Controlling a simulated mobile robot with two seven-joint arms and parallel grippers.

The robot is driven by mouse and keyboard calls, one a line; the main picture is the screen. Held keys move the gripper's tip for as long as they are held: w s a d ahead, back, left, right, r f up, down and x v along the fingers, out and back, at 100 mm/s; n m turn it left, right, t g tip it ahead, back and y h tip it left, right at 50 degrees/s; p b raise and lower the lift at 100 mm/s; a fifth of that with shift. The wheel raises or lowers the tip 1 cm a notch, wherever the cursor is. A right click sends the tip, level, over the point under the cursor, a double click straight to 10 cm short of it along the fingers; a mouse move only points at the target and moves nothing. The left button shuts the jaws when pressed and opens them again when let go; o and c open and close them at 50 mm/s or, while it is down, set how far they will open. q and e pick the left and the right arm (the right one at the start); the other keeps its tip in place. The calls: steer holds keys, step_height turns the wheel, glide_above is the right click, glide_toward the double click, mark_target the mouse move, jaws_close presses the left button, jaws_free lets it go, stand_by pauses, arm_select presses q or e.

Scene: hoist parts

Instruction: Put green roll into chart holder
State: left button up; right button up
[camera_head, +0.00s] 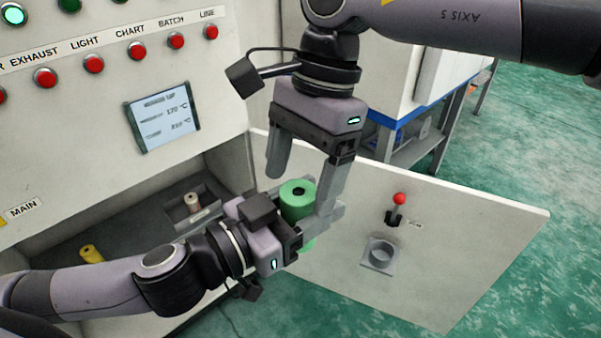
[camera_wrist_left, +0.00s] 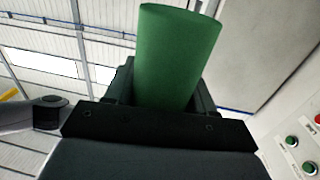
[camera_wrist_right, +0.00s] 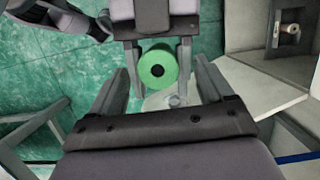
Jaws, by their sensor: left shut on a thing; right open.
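The green roll (camera_head: 297,194) is a cylinder with a dark hole in its top end, standing roughly upright. My left gripper (camera_head: 306,208) is shut on it, in front of the cabinet's open door. The roll fills the middle of the left wrist view (camera_wrist_left: 178,58). My right gripper (camera_head: 299,190) is open above it, pointing down, its fingers on either side of the roll's top. In the right wrist view the roll's round end (camera_wrist_right: 157,68) lies between and beyond the open fingers. A grey round cup (camera_head: 380,254) is on the door panel; I cannot tell whether it is the chart holder.
The cabinet recess holds a pale roll (camera_head: 192,202) in a grey holder and a yellow roll (camera_head: 91,254). The open door panel (camera_head: 470,235) carries a red-knobbed lever (camera_head: 398,200). Buttons and a display (camera_head: 162,117) are on the cabinet face. Green floor is clear at right.

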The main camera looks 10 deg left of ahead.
steer(key=shift+s+f, duration=0.1)
steer(key=shift+f, duration=0.15)
steer(key=c, duration=1.2)
arm_select(q)
steer(key=o, duration=1.2)
